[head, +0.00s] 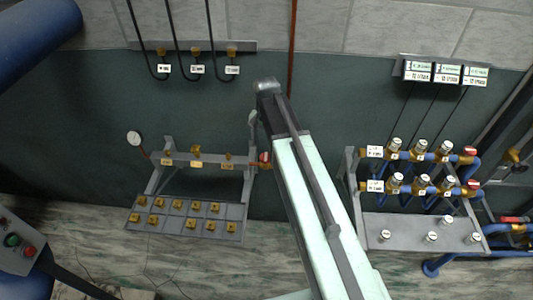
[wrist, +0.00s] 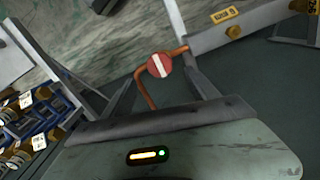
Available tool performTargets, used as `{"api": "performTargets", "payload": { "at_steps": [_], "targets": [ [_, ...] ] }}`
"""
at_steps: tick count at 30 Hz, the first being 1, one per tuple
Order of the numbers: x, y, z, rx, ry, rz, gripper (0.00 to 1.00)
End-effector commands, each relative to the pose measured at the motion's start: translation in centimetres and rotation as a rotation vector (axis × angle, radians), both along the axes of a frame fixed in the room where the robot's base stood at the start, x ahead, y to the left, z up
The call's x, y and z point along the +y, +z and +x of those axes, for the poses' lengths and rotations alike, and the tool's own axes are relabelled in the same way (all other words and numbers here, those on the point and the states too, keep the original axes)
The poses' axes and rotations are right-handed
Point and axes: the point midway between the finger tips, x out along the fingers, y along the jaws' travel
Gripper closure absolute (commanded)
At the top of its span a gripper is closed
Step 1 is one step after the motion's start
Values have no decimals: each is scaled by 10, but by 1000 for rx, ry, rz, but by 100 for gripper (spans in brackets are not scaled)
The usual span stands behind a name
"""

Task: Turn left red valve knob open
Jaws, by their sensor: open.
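The left red valve knob (head: 265,157) is at the right end of the left rack's pipe rail, partly hidden by my arm in the head view. In the wrist view the knob (wrist: 160,65) is round and red with a white bar across its face, on a bent copper pipe. My gripper (head: 256,115) is at the far end of my arm, above the knob in the head view. It is open and empty. The knob stands clear ahead of the grey gripper parts in the wrist view, with no contact visible. The fingertips are hard to make out.
The left rack (head: 240,195) holds brass fittings above a tray of several brass pieces. A gauge (head: 134,138) is to its left. The right rack (head: 410,222) carries blue pipes and other red knobs. Hoses hang from a wall rail (head: 243,46).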

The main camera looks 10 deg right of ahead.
Motion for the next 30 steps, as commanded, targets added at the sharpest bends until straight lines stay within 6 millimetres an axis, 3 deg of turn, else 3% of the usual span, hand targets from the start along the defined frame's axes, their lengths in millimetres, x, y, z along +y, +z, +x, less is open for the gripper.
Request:
{"api": "performTargets", "payload": {
  "at_steps": [12,22,23,27,30],
  "targets": [
    [-1,-71,0,0,2,0,32],
    [-1,-73,0,0,2,0,32],
    [-1,-73,0,0,2,0,35],
    [-1,-73,0,0,1,0,74],
    [-1,-73,0,0,1,0,94]
  ]
}}
